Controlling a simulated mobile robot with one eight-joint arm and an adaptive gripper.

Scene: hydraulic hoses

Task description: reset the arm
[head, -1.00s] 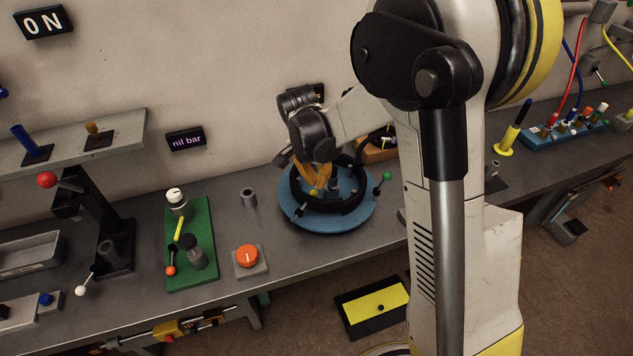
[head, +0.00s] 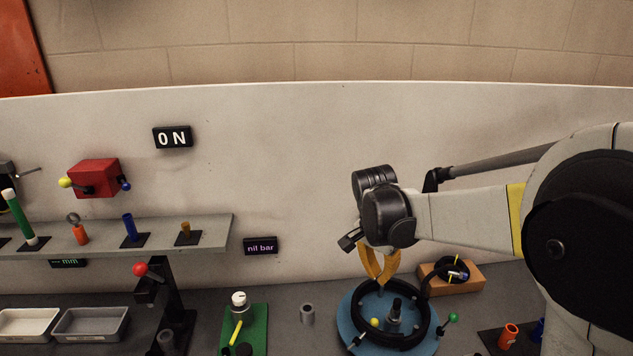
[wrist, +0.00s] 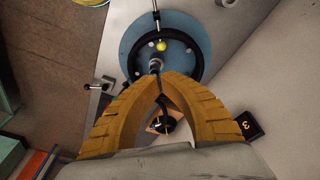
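My gripper (head: 381,282) hangs above the blue round base (head: 352,335) in the head view, clear of the parts on it. Its two orange fingers curve together at the tips. In the wrist view the gripper (wrist: 162,76) looks shut, with nothing held between the fingers. A black hose ring (head: 432,325) lies on the blue base around a dark upright fitting (head: 395,314). The base (wrist: 135,40) also shows beyond the fingertips in the wrist view.
A tan block with a coiled black hose (head: 468,283) stands right of the base. The pale back panel (head: 300,160) rises close behind my gripper. A grey shelf (head: 205,228), a green board (head: 258,325) and a grey socket (head: 307,314) lie left. Open space surrounds the upper arm.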

